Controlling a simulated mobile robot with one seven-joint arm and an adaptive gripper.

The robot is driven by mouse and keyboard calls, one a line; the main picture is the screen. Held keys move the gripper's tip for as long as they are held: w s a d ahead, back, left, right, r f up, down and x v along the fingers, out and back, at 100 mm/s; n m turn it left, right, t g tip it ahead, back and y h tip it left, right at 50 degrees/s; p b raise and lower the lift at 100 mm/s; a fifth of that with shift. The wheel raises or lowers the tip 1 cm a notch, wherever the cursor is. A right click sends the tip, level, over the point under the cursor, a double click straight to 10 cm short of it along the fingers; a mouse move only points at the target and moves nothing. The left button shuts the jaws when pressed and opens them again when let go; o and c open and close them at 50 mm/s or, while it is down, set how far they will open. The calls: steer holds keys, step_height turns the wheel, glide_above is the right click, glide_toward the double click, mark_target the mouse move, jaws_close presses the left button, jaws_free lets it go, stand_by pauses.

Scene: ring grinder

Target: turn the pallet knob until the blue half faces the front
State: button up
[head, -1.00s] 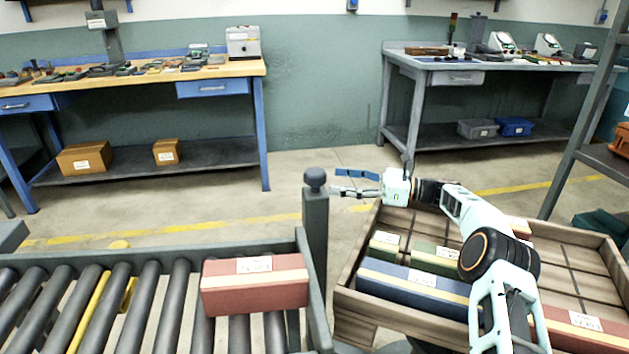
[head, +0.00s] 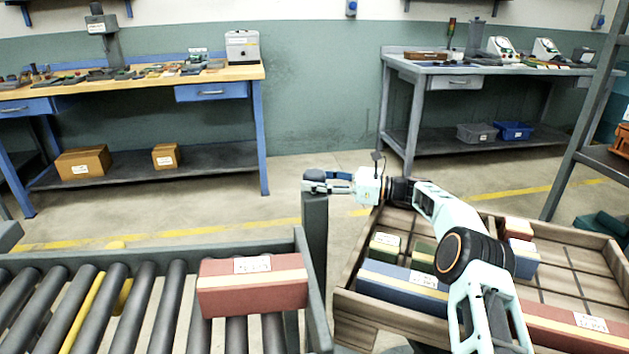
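The knob (head: 313,175) is a dark, rounded head on top of a grey post (head: 315,230), between the roller conveyor and the wooden pallet. My gripper (head: 322,181) reaches in from the right at the height of the knob, with its fingers overlapping the knob. The fingers hide much of the knob, and I cannot tell whether they press on it. I cannot make out a distinct blue half or which way it faces. The wooden pallet (head: 345,301) holds blue, green and red boxes under and beside my arm.
A red box (head: 252,291) with a pale band lies on the roller conveyor (head: 152,300) at front left. A wood-topped workbench (head: 255,72) stands back left and a grey bench (head: 398,66) back right. Open floor lies behind the post.

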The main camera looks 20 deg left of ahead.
steer(key=c, duration=0.5)
